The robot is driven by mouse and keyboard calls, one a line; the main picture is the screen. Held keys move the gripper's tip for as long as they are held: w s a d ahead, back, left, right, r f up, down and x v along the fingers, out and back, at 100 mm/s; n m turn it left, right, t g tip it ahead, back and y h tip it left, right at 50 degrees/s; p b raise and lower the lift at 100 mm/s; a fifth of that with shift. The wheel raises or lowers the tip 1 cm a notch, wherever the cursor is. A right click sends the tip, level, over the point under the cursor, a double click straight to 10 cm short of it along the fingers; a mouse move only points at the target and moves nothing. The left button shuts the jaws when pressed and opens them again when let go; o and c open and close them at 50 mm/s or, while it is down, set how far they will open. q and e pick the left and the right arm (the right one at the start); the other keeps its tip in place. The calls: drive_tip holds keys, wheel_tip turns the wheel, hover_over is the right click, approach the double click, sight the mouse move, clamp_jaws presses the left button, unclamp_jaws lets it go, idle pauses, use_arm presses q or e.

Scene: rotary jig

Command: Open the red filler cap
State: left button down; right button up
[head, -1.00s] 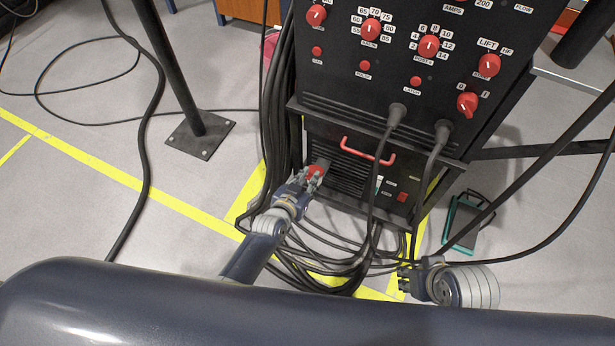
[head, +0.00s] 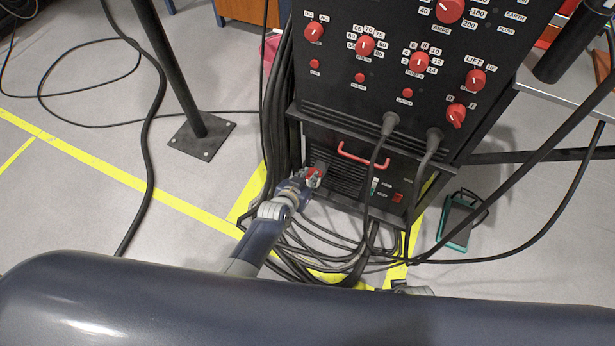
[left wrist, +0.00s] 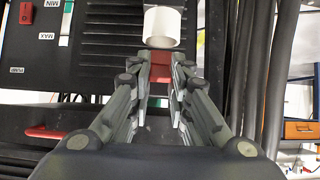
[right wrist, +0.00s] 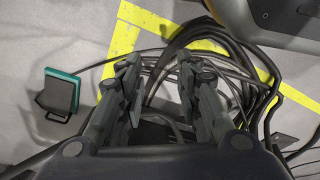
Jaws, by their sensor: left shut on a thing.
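The red filler cap (head: 314,171) is at the left front of the low black unit. My left gripper (head: 308,183) is shut on it. In the left wrist view the red cap (left wrist: 158,69) shows between the fingertips, largely hidden by them. A short white cylinder (left wrist: 162,26) stands out just above the fingertips in that view, with its round end showing. I cannot tell whether the cap touches it. My right gripper (right wrist: 158,68) is open and empty over floor cables in the right wrist view; the head view shows only a little of that arm.
A red handle (head: 364,155) and a red switch (head: 397,197) are on the low unit's front. The panel above carries several red knobs (head: 419,62). Cables (head: 325,245) lie looped on the floor below. A teal and black pedal (head: 458,220) lies at the right.

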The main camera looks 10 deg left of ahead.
drive_tip(key=shift+s+f, duration=0.35)
drive_tip(key=shift+f, duration=0.3)
drive_tip(key=shift+d, duration=0.1)
use_arm(q)
drive_tip(key=c, duration=1.5)
unclamp_jaws()
drive_tip(key=shift+r, duration=0.1)
drive_tip(key=v, duration=1.2)
